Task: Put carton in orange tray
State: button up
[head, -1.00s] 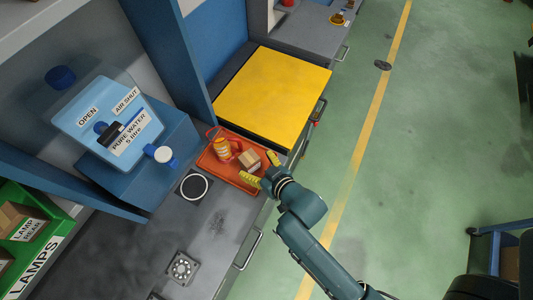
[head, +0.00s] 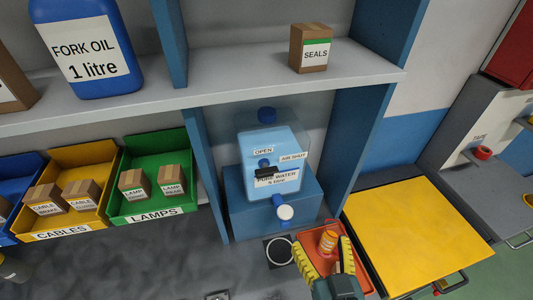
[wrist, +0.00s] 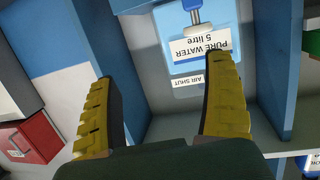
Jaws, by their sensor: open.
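The orange tray (head: 309,270) sits on the grey bench, at the lower right of the head view. My gripper (head: 320,243) appears in front of it and covers part of it. A small brown carton (head: 338,267) shows partly between the yellow fingers, apparently in the tray, with an orange-and-white bottle (head: 328,241) beside it. In the wrist view my gripper (wrist: 161,72) is open and empty, its fingers wide apart and facing the water container. Other brown cartons are the SEALS carton (head: 310,48) on the shelf and a LAMP carton (head: 133,184).
A blue water container (head: 271,165) stands behind the tray. A green LAMPS bin (head: 153,212) and a yellow CABLES bin (head: 62,236) hold cartons at left. The shelf (head: 230,88) overhangs the bench. A yellow-topped surface (head: 415,235) lies clear at right.

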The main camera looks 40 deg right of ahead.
jog(key=w+a+r+n+t+y, duration=0.2)
jog(key=a+r, duration=0.4)
jog(key=r, duration=0.4)
jog(key=w+a+r+n+t+y, duration=0.2)
jog(key=a+r, duration=0.4)
jog(key=r, duration=0.4)
jog(key=w+a+r+n+t+y, duration=0.1)
jog(key=w+a+r+t+y, duration=0.2)
jog(key=a+r, duration=0.3)
notch_tip(320, 180, up, 4)
jog(key=shift+w+a+n+t, duration=0.35)
jog(key=shift+w+n+t, duration=0.05)
jog(key=shift+t, duration=0.4)
notch_tip(320, 180, up, 20)
jog(key=p, duration=1.9)
jog(key=shift+f, duration=0.2)
jog(key=shift+d, duration=0.1)
